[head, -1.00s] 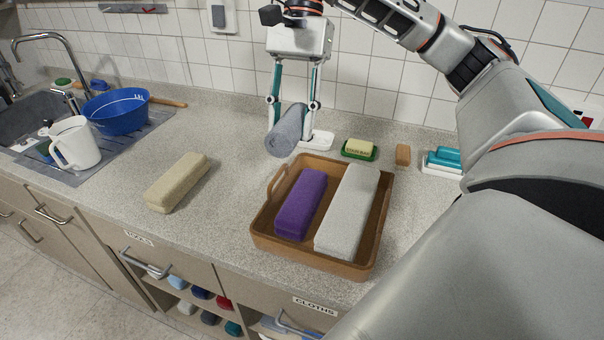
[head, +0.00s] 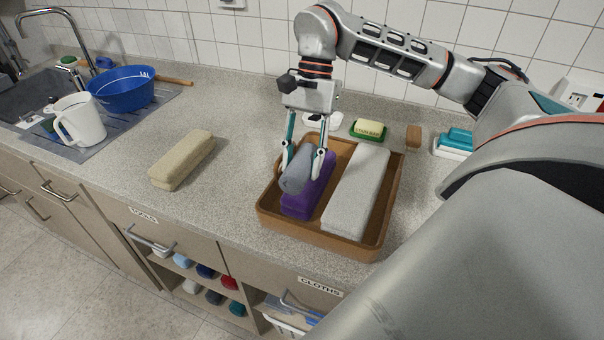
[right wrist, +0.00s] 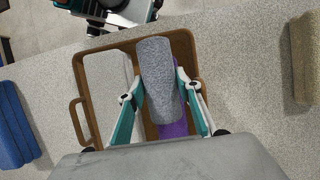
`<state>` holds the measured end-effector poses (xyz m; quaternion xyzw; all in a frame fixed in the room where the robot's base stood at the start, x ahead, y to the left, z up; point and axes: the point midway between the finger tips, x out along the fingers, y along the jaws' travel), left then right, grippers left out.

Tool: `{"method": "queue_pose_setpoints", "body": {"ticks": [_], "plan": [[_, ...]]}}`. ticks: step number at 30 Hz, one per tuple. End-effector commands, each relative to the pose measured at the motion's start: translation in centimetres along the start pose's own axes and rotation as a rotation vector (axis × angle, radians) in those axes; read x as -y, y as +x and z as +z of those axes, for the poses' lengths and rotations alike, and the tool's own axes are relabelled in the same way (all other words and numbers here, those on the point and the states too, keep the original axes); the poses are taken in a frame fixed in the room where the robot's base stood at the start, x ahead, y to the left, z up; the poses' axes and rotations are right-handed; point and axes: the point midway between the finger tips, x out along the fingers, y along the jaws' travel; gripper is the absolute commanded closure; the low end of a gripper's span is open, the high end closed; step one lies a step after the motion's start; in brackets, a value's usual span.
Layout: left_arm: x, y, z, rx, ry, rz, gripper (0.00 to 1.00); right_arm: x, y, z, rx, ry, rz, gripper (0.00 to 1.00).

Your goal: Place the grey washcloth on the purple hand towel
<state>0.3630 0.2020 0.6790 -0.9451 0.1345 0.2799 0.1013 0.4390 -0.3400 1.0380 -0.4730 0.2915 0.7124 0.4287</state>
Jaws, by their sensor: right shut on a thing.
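The grey washcloth (head: 297,170) is a rolled cloth between the fingertips of my right gripper (head: 304,176), which is shut on it. It also shows between the fingers in the right wrist view (right wrist: 158,80). The purple hand towel (head: 318,188) is folded and lies in the brown tray (head: 262,205). The washcloth is over the left and far part of the purple towel; I cannot tell whether it touches it. The towel also shows partly under the washcloth in the right wrist view (right wrist: 174,130). My left gripper is not in view.
A light grey towel (head: 357,190) lies right of the purple one in the tray. A beige towel (head: 182,160) lies on the counter to the left. A soap on a green dish (head: 368,130) and a wooden block (head: 414,136) stand behind the tray. The counter between beige towel and tray is clear.

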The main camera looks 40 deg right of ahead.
Motion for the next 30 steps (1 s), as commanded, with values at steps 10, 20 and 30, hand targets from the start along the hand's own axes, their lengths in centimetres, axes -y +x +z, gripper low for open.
{"method": "queue_pose_setpoints", "body": {"ticks": [10,20,30], "plan": [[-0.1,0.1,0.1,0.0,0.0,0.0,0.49,0.0,3.4,-1.4,0.0,0.001,0.001,0.86],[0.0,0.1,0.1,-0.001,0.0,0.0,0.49,0.1,3.7,-1.5,-0.001,0.0,-0.001,0.86],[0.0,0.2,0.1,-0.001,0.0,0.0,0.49,0.1,3.7,-1.6,-0.001,0.0,-0.001,0.49]]}}
